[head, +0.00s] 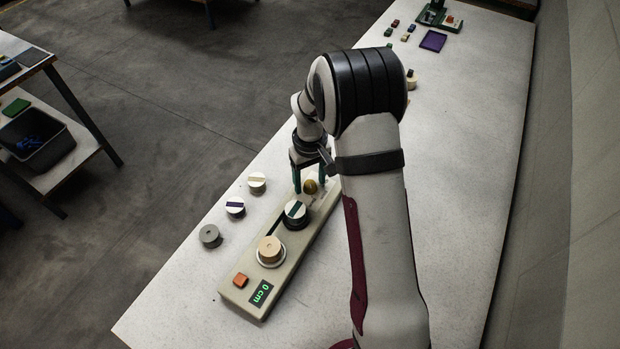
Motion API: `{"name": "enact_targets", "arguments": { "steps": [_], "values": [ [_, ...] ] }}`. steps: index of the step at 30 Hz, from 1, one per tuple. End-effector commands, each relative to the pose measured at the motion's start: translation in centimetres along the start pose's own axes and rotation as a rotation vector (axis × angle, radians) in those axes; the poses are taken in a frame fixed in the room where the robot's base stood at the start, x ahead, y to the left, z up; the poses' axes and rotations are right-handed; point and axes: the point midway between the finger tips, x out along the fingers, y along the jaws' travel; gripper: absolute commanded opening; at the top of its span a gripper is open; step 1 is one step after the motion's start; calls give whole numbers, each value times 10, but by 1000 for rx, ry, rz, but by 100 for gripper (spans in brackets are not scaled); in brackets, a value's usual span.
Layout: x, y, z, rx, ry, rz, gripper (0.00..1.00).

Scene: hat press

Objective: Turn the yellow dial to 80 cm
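The yellow dial (311,187) is a small rounded knob at the far end of the long beige press unit (296,258). A green display (261,293) at the unit's near end reads 0 cm. My gripper (310,183) points down at the far end of the unit. Its two teal fingers are apart, and the dial shows between them in the picture, with gaps on both sides. I cannot tell whether a finger touches the dial. The dial's pointer or marks are too small to make out, and my arm covers the area to its right.
The unit also carries an orange button (240,280), a tan hat block (271,250) and a dark round piece with a white, green-striped top (295,213). Several round pieces, one grey (210,236), stand to the left. A purple tray (433,41) lies far back.

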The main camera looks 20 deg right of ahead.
Motion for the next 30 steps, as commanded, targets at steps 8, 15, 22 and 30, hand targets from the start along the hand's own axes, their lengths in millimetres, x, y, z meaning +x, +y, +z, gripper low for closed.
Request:
{"name": "enact_targets", "arguments": {
  "steps": [8, 15, 22, 30],
  "values": [
    [-3, 0, 0, -1, 0, 0, 64],
    [-57, 0, -1, 0, 6, 2, 64],
    [-126, 0, -1, -1, 4, 1, 64],
    [-158, 0, 0, 0, 0, 0, 64]
  ]
}}
